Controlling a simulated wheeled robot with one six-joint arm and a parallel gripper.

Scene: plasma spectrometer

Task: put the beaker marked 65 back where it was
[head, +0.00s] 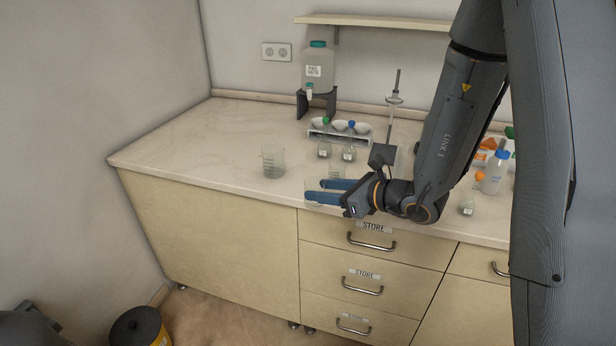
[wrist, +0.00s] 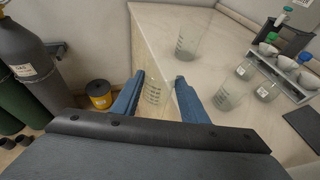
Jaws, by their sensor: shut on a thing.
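My gripper (head: 314,190) has its blue fingers closed around a clear glass beaker at the counter's front edge. In the wrist view the held beaker (wrist: 153,92) is between the fingers (wrist: 159,79), upright or nearly so, with graduation marks; I cannot read a 65 on it. In the head view it is very faint. Whether its base touches the counter is unclear. Another graduated beaker (head: 273,162) stands on the counter to the left of my gripper; it also shows in the wrist view (wrist: 188,41). A third glass vessel (wrist: 228,97) stands right of the fingers.
Small labelled flasks (head: 349,153) stand before a rack of white bowls (head: 352,131). A water carboy (head: 318,66) is on a stand behind. Bottles (head: 496,172) and a flask (head: 467,207) are at right. The counter's left part (head: 190,145) is clear.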

